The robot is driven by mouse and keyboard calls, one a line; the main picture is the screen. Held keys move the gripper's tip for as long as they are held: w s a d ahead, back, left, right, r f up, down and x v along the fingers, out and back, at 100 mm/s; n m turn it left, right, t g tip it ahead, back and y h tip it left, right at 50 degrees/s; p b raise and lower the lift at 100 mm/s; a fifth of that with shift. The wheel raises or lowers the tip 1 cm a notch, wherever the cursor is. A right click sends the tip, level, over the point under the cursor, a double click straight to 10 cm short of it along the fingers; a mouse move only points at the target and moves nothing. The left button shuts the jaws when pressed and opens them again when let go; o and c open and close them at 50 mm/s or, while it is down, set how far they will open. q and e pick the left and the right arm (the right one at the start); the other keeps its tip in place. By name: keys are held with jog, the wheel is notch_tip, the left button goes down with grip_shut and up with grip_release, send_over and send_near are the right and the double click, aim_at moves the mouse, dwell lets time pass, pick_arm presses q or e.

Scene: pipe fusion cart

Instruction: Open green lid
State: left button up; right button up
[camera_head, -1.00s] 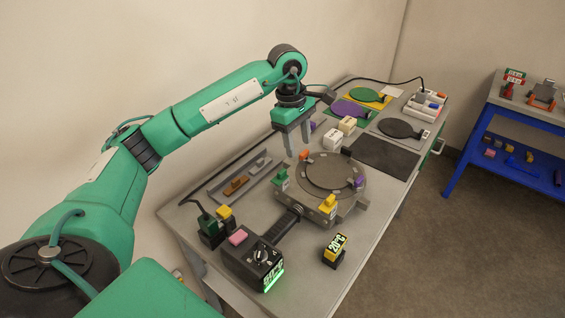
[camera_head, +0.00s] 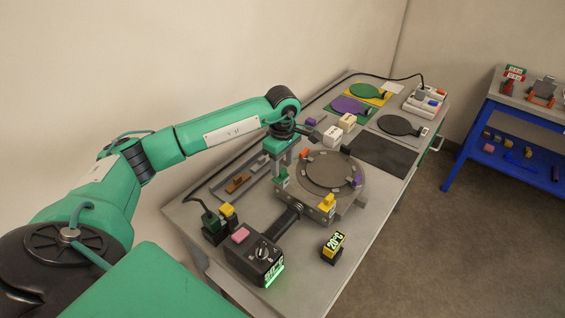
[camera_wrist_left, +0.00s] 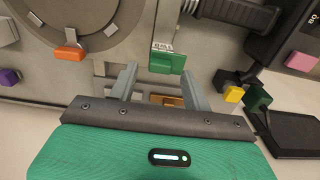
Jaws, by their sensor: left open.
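A small green lid-like block (camera_head: 281,178) sits at the left edge of the round grey fixture (camera_head: 352,173). In the wrist view, this green block (camera_wrist_left: 167,58) with a pale top edge lies just beyond and between the fingertips. My left gripper (camera_head: 284,167) is low over that side of the fixture, its fingers pointing down and partly hiding the spot. In the wrist view, the left gripper (camera_wrist_left: 158,74) has its two fingers apart with nothing held between them. Whether a finger touches the green block cannot be told. My right gripper is not in view.
Orange (camera_head: 305,153), yellow (camera_head: 327,203) and purple (camera_head: 357,181) blocks sit around the fixture's rim. A black control box (camera_head: 252,256) with a pink block stands in front. A grey tray (camera_head: 222,193) lies to the left. Paddles lie on mats at the back.

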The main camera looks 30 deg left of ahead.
pick_arm(q)
jog(key=shift+f, duration=0.95)
jog(key=shift+c, duration=0.2)
jog(key=c, duration=1)
jog(key=shift+o, duration=0.2)
